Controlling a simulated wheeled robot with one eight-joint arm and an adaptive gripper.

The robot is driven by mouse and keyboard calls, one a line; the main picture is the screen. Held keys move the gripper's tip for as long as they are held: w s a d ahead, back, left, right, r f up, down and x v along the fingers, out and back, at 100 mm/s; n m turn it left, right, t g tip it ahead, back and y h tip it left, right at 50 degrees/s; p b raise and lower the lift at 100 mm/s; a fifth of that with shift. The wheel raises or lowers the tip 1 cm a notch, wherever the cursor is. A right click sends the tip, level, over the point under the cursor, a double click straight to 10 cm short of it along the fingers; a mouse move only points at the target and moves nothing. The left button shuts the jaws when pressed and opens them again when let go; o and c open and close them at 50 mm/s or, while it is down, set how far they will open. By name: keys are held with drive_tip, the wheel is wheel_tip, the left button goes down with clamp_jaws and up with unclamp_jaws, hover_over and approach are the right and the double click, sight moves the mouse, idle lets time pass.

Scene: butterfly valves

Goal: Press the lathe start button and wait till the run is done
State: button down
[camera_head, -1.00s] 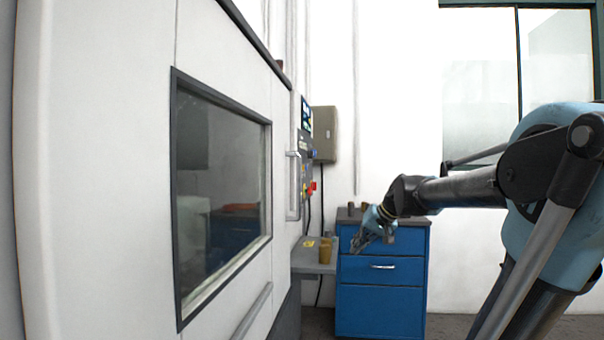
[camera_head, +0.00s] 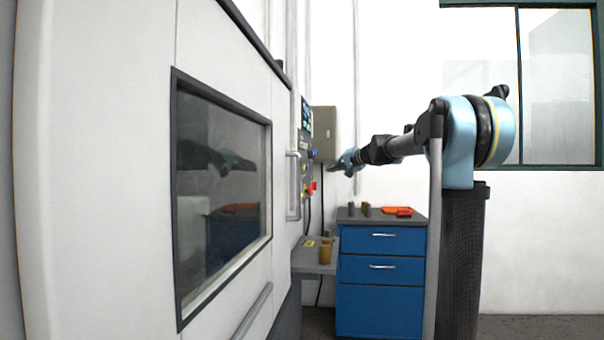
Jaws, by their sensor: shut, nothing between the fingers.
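The lathe (camera_head: 110,170) is a large white machine filling the left side, with a dark window (camera_head: 222,190) in its front. Its control panel (camera_head: 306,150) is seen nearly edge-on at the far end, with a small screen and coloured buttons. A red button (camera_head: 312,187) sticks out low on the panel. Which one is the start button I cannot tell at this angle. My gripper (camera_head: 334,167) is shut and empty. It points left toward the panel, at about the height of its buttons; whether it touches the panel I cannot tell.
A blue drawer cabinet (camera_head: 381,298) stands behind, with small dark parts and an orange tray (camera_head: 397,210) on top. A grey shelf (camera_head: 312,268) beside the lathe holds brownish cylinders (camera_head: 326,252). A grey box (camera_head: 325,133) hangs on the wall.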

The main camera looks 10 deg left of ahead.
drive_tip(key=shift+a, duration=0.15)
drive_tip(key=a, duration=0.8)
drive_tip(key=shift+a, duration=0.25)
drive_tip(key=shift+w+a, duration=0.1)
drive_tip(key=shift+a, duration=0.05)
idle(1.5)
drive_tip(key=shift+a+r, duration=0.1)
drive_tip(key=shift+a, duration=0.15)
drive_tip(key=shift+a, duration=0.45)
idle(0.8)
drive_tip(key=shift+d, duration=0.85)
drive_tip(key=shift+d, duration=0.1)
